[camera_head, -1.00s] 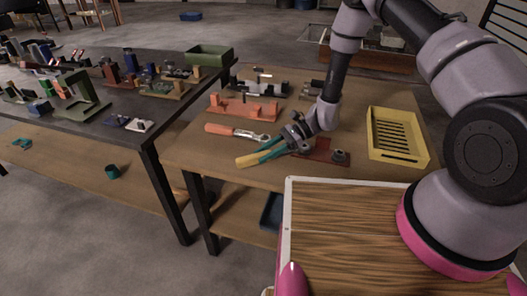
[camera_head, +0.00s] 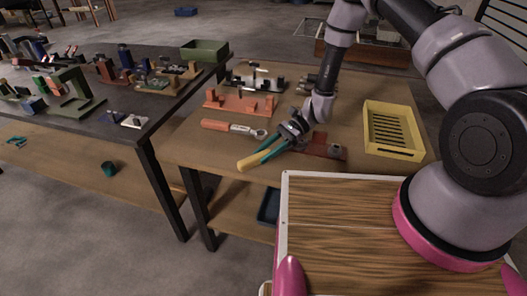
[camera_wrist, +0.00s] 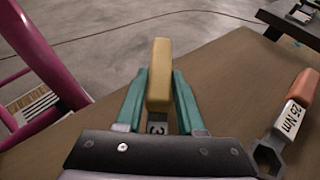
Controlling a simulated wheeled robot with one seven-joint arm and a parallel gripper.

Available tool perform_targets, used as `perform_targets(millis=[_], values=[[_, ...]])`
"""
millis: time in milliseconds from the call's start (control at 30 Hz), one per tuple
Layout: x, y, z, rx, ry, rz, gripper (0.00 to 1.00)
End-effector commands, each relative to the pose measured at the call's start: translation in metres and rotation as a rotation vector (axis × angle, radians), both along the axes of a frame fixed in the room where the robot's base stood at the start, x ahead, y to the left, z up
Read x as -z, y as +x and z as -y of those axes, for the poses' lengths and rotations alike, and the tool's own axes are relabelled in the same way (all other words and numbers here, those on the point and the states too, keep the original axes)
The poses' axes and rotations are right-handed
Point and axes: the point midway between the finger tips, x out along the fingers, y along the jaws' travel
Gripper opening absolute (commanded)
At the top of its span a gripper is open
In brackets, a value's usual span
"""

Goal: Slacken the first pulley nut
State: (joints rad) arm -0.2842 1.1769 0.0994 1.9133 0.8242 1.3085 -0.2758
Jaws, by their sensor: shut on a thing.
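My gripper (camera_head: 272,150) has teal fingers and is shut on a yellow-handled wrench (camera_head: 247,164). In the wrist view the yellow handle (camera_wrist: 159,75) stands between the two teal fingers (camera_wrist: 158,105), with part of a printed label below it. The wrench's head is hidden by the gripper. A dark red plate (camera_head: 318,146) with a dark round fitting (camera_head: 336,151) lies on the wooden table just right of my gripper. I cannot make out the pulley nut itself.
An orange-handled wrench (camera_head: 225,127), marked 25 Nm in the wrist view (camera_wrist: 292,117), lies left of my gripper. An orange-red rack (camera_head: 240,104) stands behind it. A yellow slotted tray (camera_head: 393,130) is at the right. A dark cluttered table (camera_head: 110,120) adjoins at the left.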

Motion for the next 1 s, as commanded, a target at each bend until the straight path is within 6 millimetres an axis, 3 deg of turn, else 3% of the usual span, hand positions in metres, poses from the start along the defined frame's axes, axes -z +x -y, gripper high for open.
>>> perform_targets(millis=[1000], values=[[-0.001,-0.019,0.014,-0.160,0.002,-0.004,0.00]])
